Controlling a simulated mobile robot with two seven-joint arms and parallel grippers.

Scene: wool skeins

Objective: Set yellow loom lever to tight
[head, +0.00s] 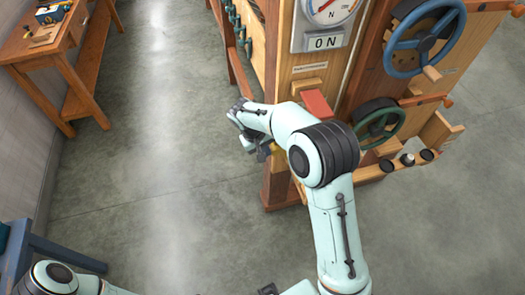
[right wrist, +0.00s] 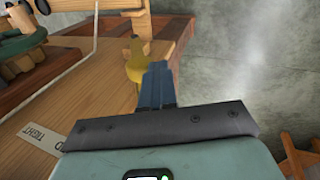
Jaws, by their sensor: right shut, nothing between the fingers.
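The yellow lever (right wrist: 136,66) shows in the right wrist view on the wooden loom, beside a label plate reading "TIGHT" (right wrist: 40,140). A small yellow bit of the lever (head: 271,148) shows in the head view, mostly hidden by my right arm. My right gripper (right wrist: 157,80) is shut and empty. Its blue fingers are right next to the lever's yellow round part and overlap its edge in the picture. I cannot tell if they touch. In the head view my right gripper (head: 262,152) is at the loom's near left corner. My left gripper does not show.
The loom carries a gauge (head: 328,10), an "ON" sign (head: 325,42), a blue wheel (head: 425,38) and a green wheel (head: 380,122). A wooden bench (head: 50,45) stands at the far left, and a blue table edge (head: 60,252) shows at lower left. The floor between is clear.

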